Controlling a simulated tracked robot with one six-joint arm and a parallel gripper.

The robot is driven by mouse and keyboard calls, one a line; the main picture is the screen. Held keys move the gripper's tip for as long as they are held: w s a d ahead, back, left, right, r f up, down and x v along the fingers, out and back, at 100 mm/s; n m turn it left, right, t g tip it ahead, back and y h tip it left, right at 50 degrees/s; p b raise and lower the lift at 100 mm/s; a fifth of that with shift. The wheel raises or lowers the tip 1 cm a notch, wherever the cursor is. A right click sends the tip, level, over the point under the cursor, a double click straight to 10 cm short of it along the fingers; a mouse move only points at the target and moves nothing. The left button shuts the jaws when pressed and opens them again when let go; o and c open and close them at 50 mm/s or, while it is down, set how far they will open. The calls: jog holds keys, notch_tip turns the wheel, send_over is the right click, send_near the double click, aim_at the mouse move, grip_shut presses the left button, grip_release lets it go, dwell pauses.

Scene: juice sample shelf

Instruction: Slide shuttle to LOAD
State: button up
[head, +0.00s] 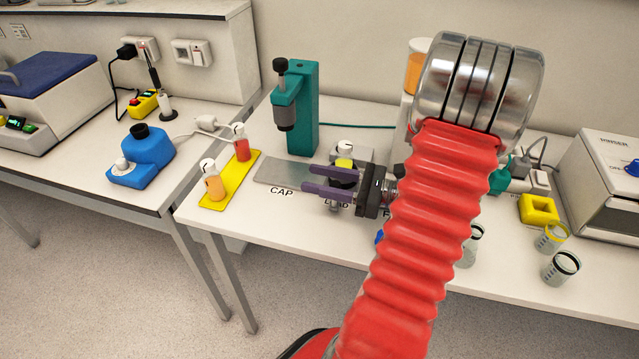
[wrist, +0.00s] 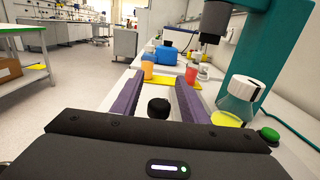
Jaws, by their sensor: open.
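My gripper (head: 308,180) points left over the rail, its purple fingers apart. In the wrist view, a black round knob (wrist: 158,108) stands between the open fingers, apart from both. It seems to be the shuttle's handle; the shuttle's body is mostly hidden. A flask with yellow liquid and a white cap (head: 345,147) stands just behind the fingers; it also shows at right in the wrist view (wrist: 238,102). The grey rail plate (head: 272,171) runs left, with CAP printed in front. The LOAD label (head: 329,203) lies below the fingers, partly covered.
A teal press (head: 305,105) stands behind the rail's left part. A yellow strip (head: 217,196) holds orange and red samples at the left table edge. A green button (wrist: 268,133) is near the flask. Beakers (head: 560,267) stand at right. The front left tabletop is clear.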

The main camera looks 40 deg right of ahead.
notch_tip(320, 180, up, 9)
dwell(0.5)
jog(key=shift+s+f, duration=0.1)
jog(key=shift+f, duration=0.05)
dwell(0.4)
